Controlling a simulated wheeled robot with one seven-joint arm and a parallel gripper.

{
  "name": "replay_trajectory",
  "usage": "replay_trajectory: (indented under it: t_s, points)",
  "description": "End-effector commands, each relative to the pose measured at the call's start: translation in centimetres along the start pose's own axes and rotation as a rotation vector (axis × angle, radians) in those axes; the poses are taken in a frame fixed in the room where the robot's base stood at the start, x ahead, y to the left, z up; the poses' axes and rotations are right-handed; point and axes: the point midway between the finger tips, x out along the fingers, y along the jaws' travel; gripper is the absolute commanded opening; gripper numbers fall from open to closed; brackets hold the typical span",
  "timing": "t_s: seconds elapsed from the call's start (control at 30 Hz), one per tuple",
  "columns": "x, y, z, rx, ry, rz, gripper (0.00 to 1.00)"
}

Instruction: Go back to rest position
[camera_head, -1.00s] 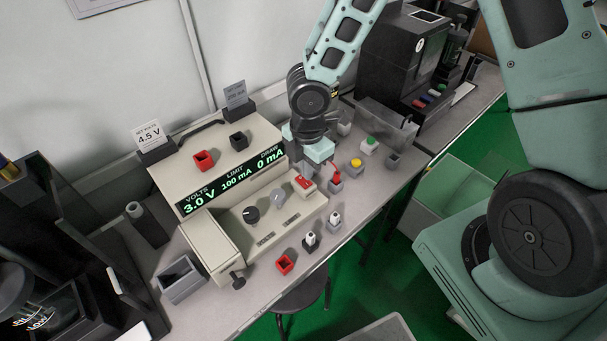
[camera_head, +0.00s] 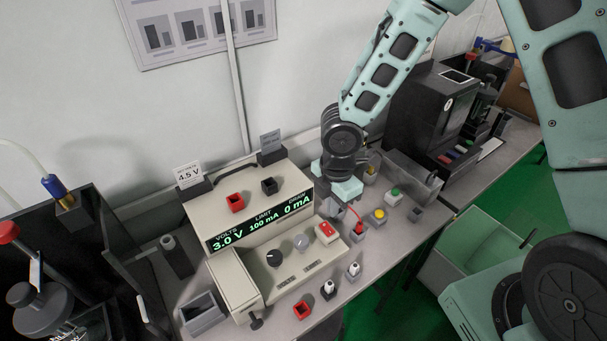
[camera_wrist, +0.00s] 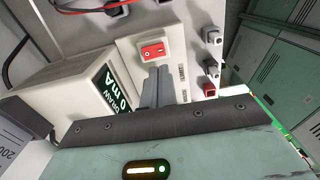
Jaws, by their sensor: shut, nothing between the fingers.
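My gripper (camera_head: 329,208) is shut and empty. In the head view it hangs just above and behind the red rocker switch (camera_head: 326,230) on the beige power supply (camera_head: 222,272). In the wrist view the two grey fingers (camera_wrist: 159,84) lie together, just below the same switch (camera_wrist: 153,51) in the picture; I cannot tell whether they touch the panel. The display (camera_head: 262,224) reads 3.0 V, limit 100 mA, draw 0 mA.
Several small buttons and sockets, among them a yellow button (camera_head: 378,214) and a green one (camera_head: 394,192), stand right of the supply. Dark equipment (camera_head: 95,255) fills the left.

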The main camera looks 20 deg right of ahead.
Motion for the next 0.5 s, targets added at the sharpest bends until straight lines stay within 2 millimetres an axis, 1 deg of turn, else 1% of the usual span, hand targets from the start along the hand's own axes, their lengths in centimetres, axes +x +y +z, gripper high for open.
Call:
replay_trajectory:
  t_s: [0.13, 0.17, 0.27, 0.37, 0.5]
  points:
    - [0.0, 0.0, 0.0, 0.0, 0.0, 0.0, 0.0]
    - [-0.2, 0.0, -0.1, 0.006, -0.003, 0.001, 0.0]
    - [-1.8, -0.5, -0.6, 0.067, -0.023, 0.001, 0.0]
    - [-4.7, -1.7, -1.8, 0.192, -0.055, 0.005, 0.0]
    - [-9.5, -4.7, -4.2, 0.441, -0.087, 0.018, 0.0]
